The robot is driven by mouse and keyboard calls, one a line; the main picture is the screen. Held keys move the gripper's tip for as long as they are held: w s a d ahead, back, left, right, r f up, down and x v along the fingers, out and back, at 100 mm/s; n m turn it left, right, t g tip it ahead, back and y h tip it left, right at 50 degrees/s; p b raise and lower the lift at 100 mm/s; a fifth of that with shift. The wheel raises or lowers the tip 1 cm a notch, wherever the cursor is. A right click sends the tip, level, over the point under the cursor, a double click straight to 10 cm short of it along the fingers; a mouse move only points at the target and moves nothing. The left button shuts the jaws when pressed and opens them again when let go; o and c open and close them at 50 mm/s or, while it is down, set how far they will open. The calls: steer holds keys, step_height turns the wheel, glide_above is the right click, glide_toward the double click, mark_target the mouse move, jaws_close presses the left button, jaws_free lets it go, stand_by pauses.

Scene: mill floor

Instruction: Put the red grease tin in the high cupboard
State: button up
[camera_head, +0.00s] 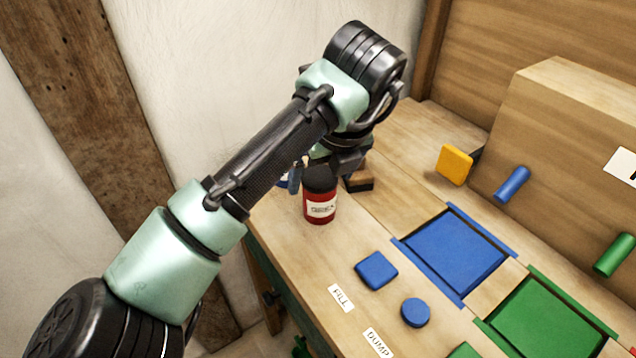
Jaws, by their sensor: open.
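The red grease tin (320,208) stands upright on the wooden bench near its left edge. It has a dark lid and a pale label. My gripper (328,172) is open, close to the tin's top and partly behind it in this view. The arm and the tin hide much of the jaws, and I cannot tell whether they touch the tin. No cupboard can be made out in this view.
A blue recessed panel (455,253) and a green one (545,318) lie on the bench (400,190). A blue square (376,270) and a blue disc (415,312) lie in front. A wooden box (575,130) with coloured handles stands at the right. A plastered wall is at left.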

steer(key=v, duration=0.5)
